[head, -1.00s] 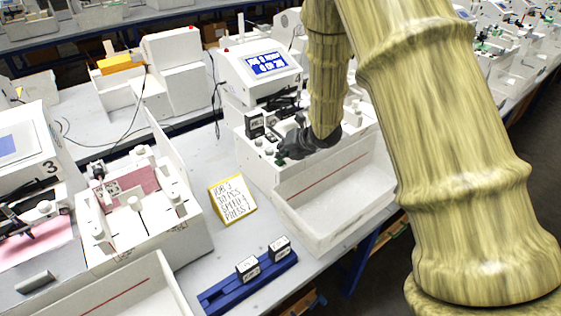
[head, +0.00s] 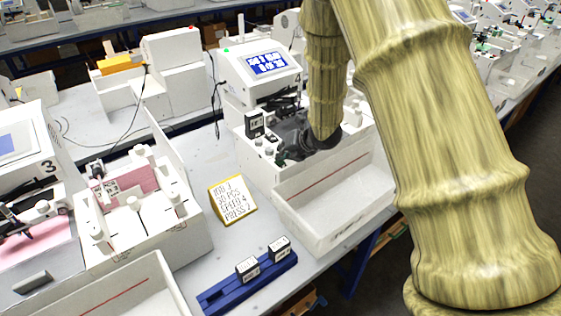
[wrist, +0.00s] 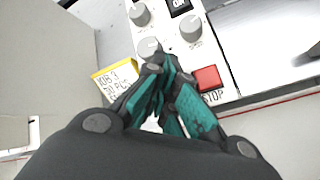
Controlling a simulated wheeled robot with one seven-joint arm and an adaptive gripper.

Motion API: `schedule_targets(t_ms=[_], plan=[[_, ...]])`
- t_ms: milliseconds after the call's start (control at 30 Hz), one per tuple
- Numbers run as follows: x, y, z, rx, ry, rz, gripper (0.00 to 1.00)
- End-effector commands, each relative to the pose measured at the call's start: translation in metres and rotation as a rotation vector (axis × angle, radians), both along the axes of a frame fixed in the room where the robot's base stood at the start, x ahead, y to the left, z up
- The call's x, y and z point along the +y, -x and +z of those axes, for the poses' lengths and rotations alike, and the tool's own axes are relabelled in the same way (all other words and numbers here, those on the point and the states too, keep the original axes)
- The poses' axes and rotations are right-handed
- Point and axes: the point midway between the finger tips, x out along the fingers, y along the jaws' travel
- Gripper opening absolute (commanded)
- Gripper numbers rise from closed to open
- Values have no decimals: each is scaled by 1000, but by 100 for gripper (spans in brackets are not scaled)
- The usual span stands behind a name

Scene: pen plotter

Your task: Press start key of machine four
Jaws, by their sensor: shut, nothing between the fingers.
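Machine four (head: 262,88) stands at the centre of the head view, with a lit blue screen (head: 269,63) and a number 4 on its side. A small lamp on its top looks green. My gripper (head: 283,158) is shut and empty, pointing down at the front control panel. In the wrist view its teal fingertips (wrist: 163,66) are together over the panel, between grey knobs (wrist: 191,28) and a red STOP key (wrist: 207,78). The start key is not visible; the fingers cover part of the panel beside STOP. Contact cannot be told.
A yellow-edged job card (head: 232,199) stands left of the machine's white front tray (head: 330,212). A blue rack (head: 245,283) with two small blocks lies in front. Machine three (head: 32,160) is at the left. My arm fills the right of the head view.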

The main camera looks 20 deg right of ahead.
Motion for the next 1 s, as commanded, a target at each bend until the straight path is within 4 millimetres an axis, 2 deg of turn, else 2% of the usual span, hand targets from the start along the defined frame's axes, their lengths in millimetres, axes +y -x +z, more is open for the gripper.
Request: schedule_targets(t_ms=[433, 800, 1000], plan=[[0, 0, 0, 1, 0, 1, 0], [0, 0, 15, 0, 1, 1, 0], [0, 0, 16, 0, 0, 0, 0]])
